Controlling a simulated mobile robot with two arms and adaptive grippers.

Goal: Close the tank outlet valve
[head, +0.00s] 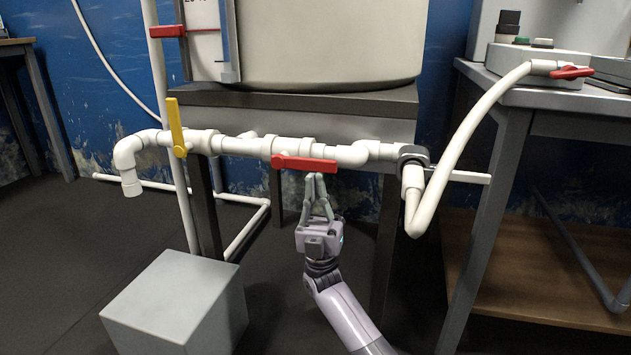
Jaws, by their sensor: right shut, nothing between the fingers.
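The large pale tank (330,45) stands on a dark stand. A white pipe runs across in front of the stand. A red valve handle (304,163) lies along this pipe, roughly level. A yellow valve handle (176,127) further left stands upright, across the pipe. No label shows which one is the tank outlet valve. My right gripper (315,178) points up from below, fingers together and empty. Its tips are just under the right part of the red handle; I cannot tell whether they touch it. My left gripper is not in view.
A grey block (176,305) stands on the floor at lower left. A white hose (462,150) curves from the pipe's right end up to the right table (520,95), near another red handle (572,72). The stand's legs are behind my arm.

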